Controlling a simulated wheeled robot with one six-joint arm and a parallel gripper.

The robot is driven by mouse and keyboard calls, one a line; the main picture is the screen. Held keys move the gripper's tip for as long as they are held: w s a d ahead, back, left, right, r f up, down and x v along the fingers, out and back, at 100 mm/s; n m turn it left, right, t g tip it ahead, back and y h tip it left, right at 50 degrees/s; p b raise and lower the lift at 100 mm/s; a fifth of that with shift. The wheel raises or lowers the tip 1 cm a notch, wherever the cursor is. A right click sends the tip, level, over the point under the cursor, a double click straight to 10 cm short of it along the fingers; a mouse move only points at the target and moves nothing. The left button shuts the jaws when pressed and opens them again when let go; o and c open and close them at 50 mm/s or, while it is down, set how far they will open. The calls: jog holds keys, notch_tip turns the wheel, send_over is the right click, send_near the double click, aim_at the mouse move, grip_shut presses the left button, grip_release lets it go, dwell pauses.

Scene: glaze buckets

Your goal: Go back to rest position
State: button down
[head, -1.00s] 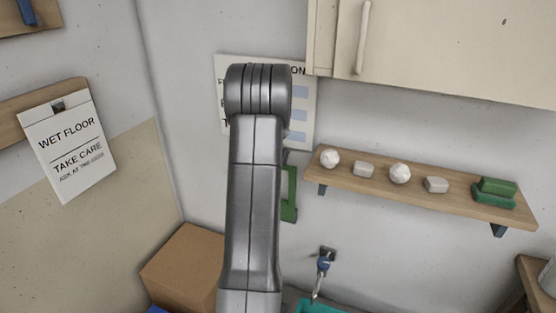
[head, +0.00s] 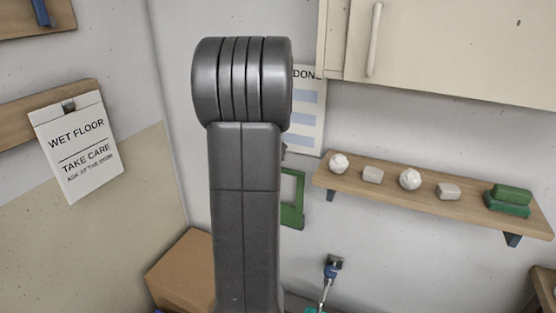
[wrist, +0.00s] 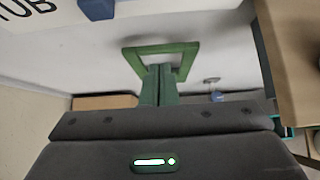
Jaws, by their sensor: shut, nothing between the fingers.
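My gripper (wrist: 158,70) shows in the wrist view as two dark green fingers pressed together, with nothing between them. Its dark body with a small lit strip fills the bottom of that view. Behind the fingertips is a green frame on the wall, and the fingers overlap its lower edge in the picture. I cannot tell the gap between them. In the head view my grey arm stands upright in the middle and hides part of the wall; the gripper itself is not visible there.
A wooden shelf (head: 420,201) holds white lumps, pale blocks and a green block (head: 509,199). A cream cabinet (head: 450,50) hangs above. The green frame (head: 292,198) hangs beside my arm. A cardboard box (head: 185,272) stands low left, a wet-floor sign (head: 80,147) further left.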

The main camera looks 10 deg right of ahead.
jog(key=shift+s+a+r, duration=0.15)
jog(key=shift+s+r, duration=0.1)
jog(key=shift+w+f, duration=0.1)
jog(key=p+x, duration=0.1)
jog(key=x, duration=1.2)
jog(key=shift+p, duration=0.4)
jog(key=shift+w+f, duration=0.2)
jog(key=shift+f, duration=0.1)
jog(key=shift+s, duration=0.3)
dwell(1.8)
